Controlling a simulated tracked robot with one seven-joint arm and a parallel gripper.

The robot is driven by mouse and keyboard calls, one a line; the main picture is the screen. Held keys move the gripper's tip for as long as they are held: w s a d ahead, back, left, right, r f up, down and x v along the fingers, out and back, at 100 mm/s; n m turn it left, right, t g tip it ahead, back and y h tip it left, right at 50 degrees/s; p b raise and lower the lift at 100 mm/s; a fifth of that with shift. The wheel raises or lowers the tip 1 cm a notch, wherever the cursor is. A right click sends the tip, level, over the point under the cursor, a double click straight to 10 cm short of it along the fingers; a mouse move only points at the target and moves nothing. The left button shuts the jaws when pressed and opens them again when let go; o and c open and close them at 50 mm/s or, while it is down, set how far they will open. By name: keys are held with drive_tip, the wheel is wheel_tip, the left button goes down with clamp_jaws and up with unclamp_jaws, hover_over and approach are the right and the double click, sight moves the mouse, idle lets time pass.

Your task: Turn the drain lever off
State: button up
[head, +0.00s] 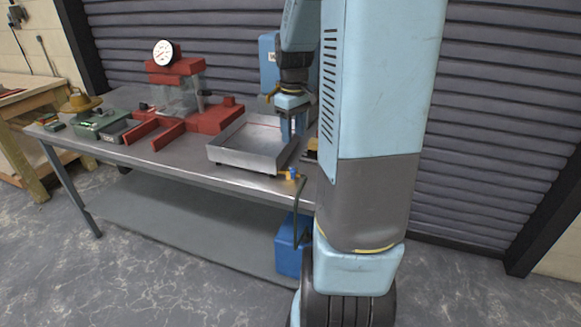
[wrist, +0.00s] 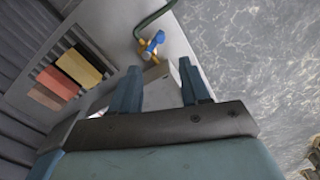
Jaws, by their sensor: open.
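The drain lever (head: 293,172) is small and blue, on a brass valve (head: 283,175) low at the front right corner of the shallow metal tray (head: 238,162). In the wrist view the blue lever (wrist: 155,41) shows beyond my fingertips, on the brass valve (wrist: 143,49), apart from my fingers. My gripper (head: 293,138) hangs over the right side of the tray, behind and above the lever. In the wrist view my gripper (wrist: 160,66) is open, with nothing between its fingers. The lever's exact angle is hard to tell.
A dark green hose (head: 298,215) runs from the valve down past the bench edge (head: 190,177) towards a blue container (head: 288,245). A red press with a gauge (head: 163,52) stands left of the tray. Coloured blocks (wrist: 78,67) sit in a holder beside my gripper.

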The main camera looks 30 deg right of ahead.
approach(293, 166)
drive_tip(key=s+a+f, duration=0.1)
drive_tip(key=f, duration=0.1)
drive_tip(key=s+a+f, duration=0.1)
drive_tip(key=s+f, duration=0.1)
drive_tip(key=s+a+f, duration=0.1)
drive_tip(key=f, duration=0.1)
drive_tip(key=shift+s+f, duration=0.1)
drive_tip(key=shift+s, duration=0.25)
clamp_jaws()
